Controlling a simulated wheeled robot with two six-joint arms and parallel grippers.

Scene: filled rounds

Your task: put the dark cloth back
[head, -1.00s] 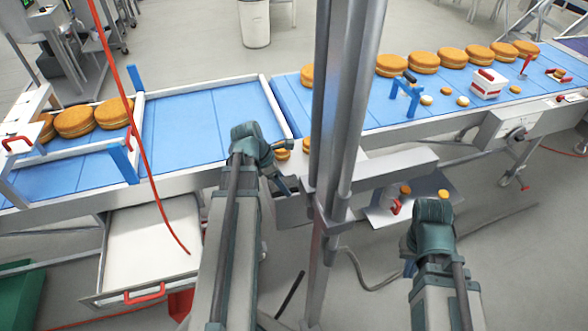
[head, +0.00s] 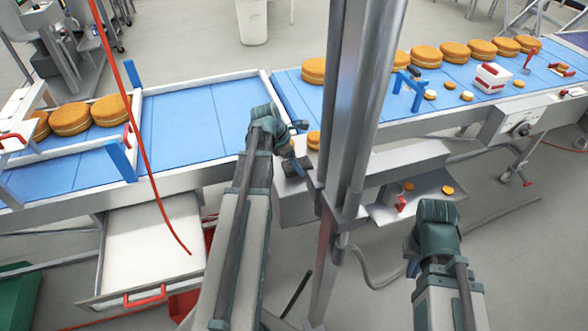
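A small dark flat patch (head: 297,167) lies at the grey ledge beside the belt gap, just below the end of my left arm. It may be the dark cloth; its folds are too small to make out. My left gripper (head: 295,152) points down at this patch, and its fingers are too small to read. My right arm is bent at the lower right. Only a sliver of my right gripper (head: 411,268) shows beside the arm, and its fingers are hidden.
Large filled rounds (head: 70,119) sit on the left blue belt, and several more (head: 426,55) on the right belt. A grey post (head: 350,130) stands between my arms. A pale open drawer (head: 150,235) sticks out below the left belt. A red cord (head: 150,170) hangs in front.

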